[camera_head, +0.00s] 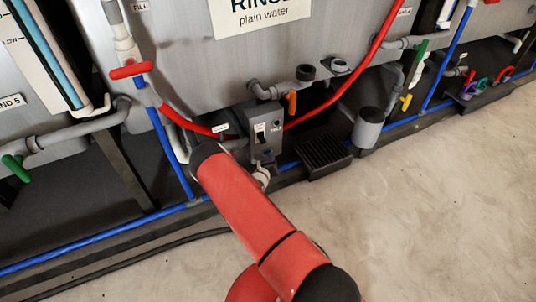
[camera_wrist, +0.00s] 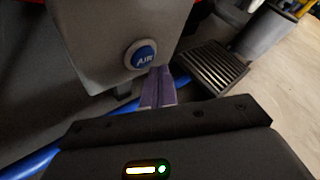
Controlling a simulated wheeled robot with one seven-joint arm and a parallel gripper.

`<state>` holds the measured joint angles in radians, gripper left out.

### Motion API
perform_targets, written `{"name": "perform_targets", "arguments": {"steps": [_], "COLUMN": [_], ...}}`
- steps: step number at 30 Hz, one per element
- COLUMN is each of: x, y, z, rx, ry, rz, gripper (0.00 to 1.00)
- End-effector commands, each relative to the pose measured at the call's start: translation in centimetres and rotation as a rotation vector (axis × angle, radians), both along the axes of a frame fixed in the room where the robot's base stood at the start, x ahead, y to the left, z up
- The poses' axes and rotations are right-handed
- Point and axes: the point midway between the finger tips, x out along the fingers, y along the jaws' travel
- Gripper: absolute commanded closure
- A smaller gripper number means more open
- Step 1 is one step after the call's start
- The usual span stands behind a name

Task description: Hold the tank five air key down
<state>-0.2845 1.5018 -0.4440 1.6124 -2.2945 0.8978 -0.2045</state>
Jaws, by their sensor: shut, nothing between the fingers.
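The air key is a round blue button marked AIR (camera_wrist: 141,56) in a pale ring on the side of a grey box (camera_wrist: 104,36) in the wrist view. My gripper (camera_wrist: 159,72) is shut and empty. Its purple fingertips lie at the lower right edge of the button and overlap its rim in the picture. I cannot tell whether they touch it or whether it is pressed in.
A black grate (camera_head: 324,155) lies right of the box and also shows in the wrist view (camera_wrist: 212,66). A grey cup (camera_head: 367,128) stands beyond it. A blue pipe (camera_head: 90,240) runs low along the tanks, with a red hose (camera_head: 335,100) above. The floor (camera_head: 430,210) in front is clear.

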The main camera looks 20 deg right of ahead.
Motion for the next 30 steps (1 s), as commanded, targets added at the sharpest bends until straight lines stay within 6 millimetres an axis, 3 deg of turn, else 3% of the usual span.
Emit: {"name": "perform_targets", "arguments": {"steps": [30], "x": [0.89], "y": [0.03], "z": [0.02], "rx": [0.0], "ry": [0.0], "rz": [0.0], "gripper": [1.0]}}
